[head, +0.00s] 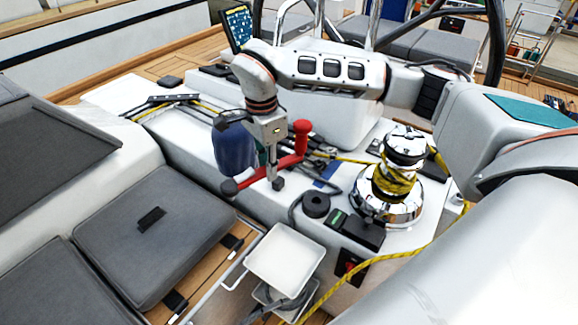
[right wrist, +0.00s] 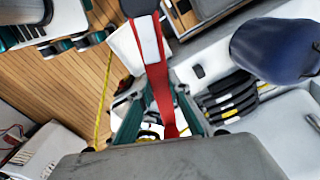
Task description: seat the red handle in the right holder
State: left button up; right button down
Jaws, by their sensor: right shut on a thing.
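The red handle (head: 286,162) has an upright red grip at its right end and a dark knob at its left end. My right gripper (head: 274,180) points down and is shut on its bar, above the white console. In the right wrist view the handle (right wrist: 158,75) runs as a red bar between the fingers (right wrist: 160,122); the fingertips are partly hidden by the gripper body. I cannot tell which thing is the right holder. My left gripper is not in view.
A chrome winch (head: 392,190) with yellow rope stands right of the handle. A dark blue rounded thing (head: 233,150) is behind the gripper. A white square tray (head: 285,258) is in front, below the console. Grey cushions (head: 155,235) lie at left.

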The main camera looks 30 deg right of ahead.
jog(key=shift+w+d+f+n+t+y+b, duration=0.1)
jog(key=shift+w+d+f+n+b, duration=0.9)
jog(key=shift+d+f+n, duration=2.05)
jog(key=shift+w+d+f+n+t+y+b, duration=0.1)
jog(key=shift+w+d+f+n+b, duration=0.5)
jog(key=shift+w+f+n, duration=2.65)
jog(key=shift+s+d+f+n+t+y+b, duration=0.1)
jog(key=shift+s+d+f+n+b, duration=1.1)
jog(key=shift+n, duration=4.1)
jog(key=shift+w+d+f+p, duration=0.15)
jog(key=shift+w+d+p, duration=0.35)
jog(key=shift+w, duration=0.15)
jog(key=shift+w+a+f, duration=0.1)
jog(key=shift+f, duration=0.05)
jog(key=shift+f+b, duration=0.45)
jog(key=shift+f, duration=1.35)
